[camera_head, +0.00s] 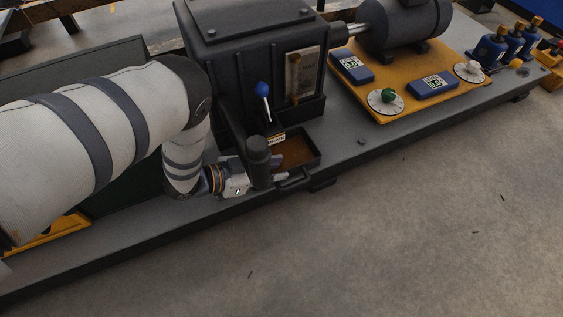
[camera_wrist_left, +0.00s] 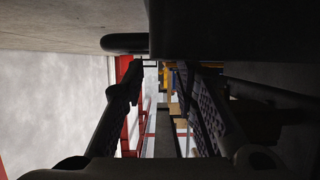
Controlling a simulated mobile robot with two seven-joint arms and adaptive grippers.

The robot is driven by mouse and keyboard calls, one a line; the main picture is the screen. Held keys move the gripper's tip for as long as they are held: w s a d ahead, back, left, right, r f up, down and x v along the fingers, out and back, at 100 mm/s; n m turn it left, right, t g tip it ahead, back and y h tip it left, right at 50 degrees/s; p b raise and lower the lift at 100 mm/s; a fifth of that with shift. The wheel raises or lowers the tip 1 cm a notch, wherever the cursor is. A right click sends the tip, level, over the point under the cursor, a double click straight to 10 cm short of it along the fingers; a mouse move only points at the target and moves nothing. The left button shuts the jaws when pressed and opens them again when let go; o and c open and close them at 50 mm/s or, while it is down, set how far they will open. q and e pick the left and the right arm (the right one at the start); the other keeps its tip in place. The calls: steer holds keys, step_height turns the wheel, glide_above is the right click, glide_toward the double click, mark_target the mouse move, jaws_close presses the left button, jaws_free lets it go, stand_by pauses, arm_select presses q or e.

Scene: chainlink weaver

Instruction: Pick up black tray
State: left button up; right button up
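The black tray (camera_head: 311,166) sits at the foot of the dark machine, its inside brownish. A dark handle (camera_head: 297,182) sticks out from its front side. My left gripper (camera_head: 277,168) is at the tray's left end, close to the handle; the head view does not show whether they touch. In the left wrist view the two fingers stand apart with an empty gap between them (camera_wrist_left: 165,95). A dark block, which looks like the tray (camera_wrist_left: 235,30), fills the top of that view, with a rounded bar, apparently the handle (camera_wrist_left: 124,43), beside it. My right gripper is not in view.
The dark machine (camera_head: 225,50) with a blue-knobbed lever (camera_head: 263,90) rises right behind the tray. A yellow panel (camera_head: 385,104) with dials and a motor (camera_head: 405,25) lie to the right. The grey bench (camera_head: 365,150) is mostly clear along its front edge; open floor (camera_head: 420,230) lies before it.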

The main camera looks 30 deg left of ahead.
mark_target(289, 169)
arm_select(q)
steer(key=b+x, duration=0.1)
steer(key=x, duration=0.1)
steer(key=b+x, duration=0.1)
steer(key=x, duration=0.1)
steer(key=shift+d+f+b, duration=0.2)
steer(key=shift+f+b, duration=0.1)
steer(key=shift+f, duration=0.15)
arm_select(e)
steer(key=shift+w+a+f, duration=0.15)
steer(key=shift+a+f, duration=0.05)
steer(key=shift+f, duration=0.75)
arm_select(q)
steer(key=shift+r, duration=0.1)
jaws_close()
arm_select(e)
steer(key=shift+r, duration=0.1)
